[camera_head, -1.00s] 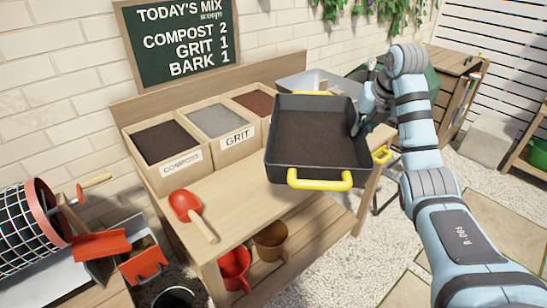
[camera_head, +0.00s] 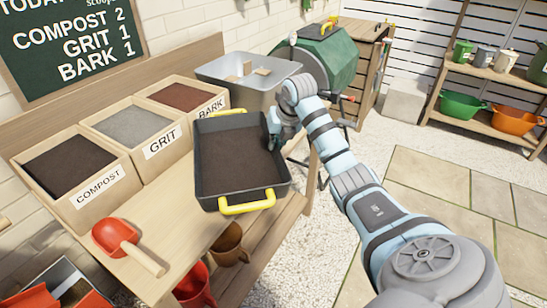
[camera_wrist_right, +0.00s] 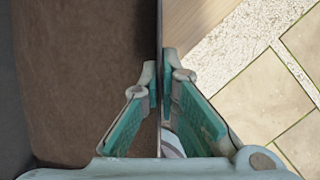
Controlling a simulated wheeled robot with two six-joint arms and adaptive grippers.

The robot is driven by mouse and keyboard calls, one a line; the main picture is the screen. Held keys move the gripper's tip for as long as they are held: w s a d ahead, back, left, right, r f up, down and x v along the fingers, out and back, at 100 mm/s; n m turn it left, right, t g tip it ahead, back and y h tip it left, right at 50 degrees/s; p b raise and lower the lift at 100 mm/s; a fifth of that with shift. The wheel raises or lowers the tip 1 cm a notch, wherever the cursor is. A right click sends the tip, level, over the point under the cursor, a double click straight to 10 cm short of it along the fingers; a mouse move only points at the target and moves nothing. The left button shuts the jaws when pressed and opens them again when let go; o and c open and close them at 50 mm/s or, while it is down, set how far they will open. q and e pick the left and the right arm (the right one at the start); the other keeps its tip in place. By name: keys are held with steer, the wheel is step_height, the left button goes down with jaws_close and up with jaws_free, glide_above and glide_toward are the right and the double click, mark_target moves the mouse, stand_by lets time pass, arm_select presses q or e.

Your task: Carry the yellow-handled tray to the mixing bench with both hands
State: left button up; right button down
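The dark grey tray (camera_head: 283,190) has yellow handles at its near end (camera_head: 247,203) and far end (camera_head: 227,112), and brown material (camera_head: 237,158) covers its floor. It is at the right end of the wooden bench, in front of the bark bin; I cannot tell whether it rests on the top. My right gripper (camera_head: 273,128) is at the tray's right wall. In the right wrist view its fingers (camera_wrist_right: 160,72) straddle the thin tray wall (camera_wrist_right: 159,30) and are shut on it, away from the yellow handles. My left gripper is not in view.
Bins of compost (camera_head: 70,165), grit (camera_head: 132,128) and bark (camera_head: 182,98) line the bench back. A red scoop (camera_head: 112,237) lies at front left. A grey tub (camera_head: 250,75) and green drum (camera_head: 318,58) stand beyond. Paving (camera_head: 440,185) at right is open.

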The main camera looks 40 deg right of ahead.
step_height(320, 180, down, 4)
steer(key=shift+s+a+r+b, duration=0.15)
steer(key=shift+b, duration=0.35)
steer(key=shift+f, duration=0.25)
steer(key=c, duration=1.8)
jaws_free()
steer(key=shift+r, duration=0.1)
steer(key=p, duration=0.3)
glide_toward(275, 154)
steer(key=shift+d+r, duration=0.25)
steer(key=shift+d, duration=0.25)
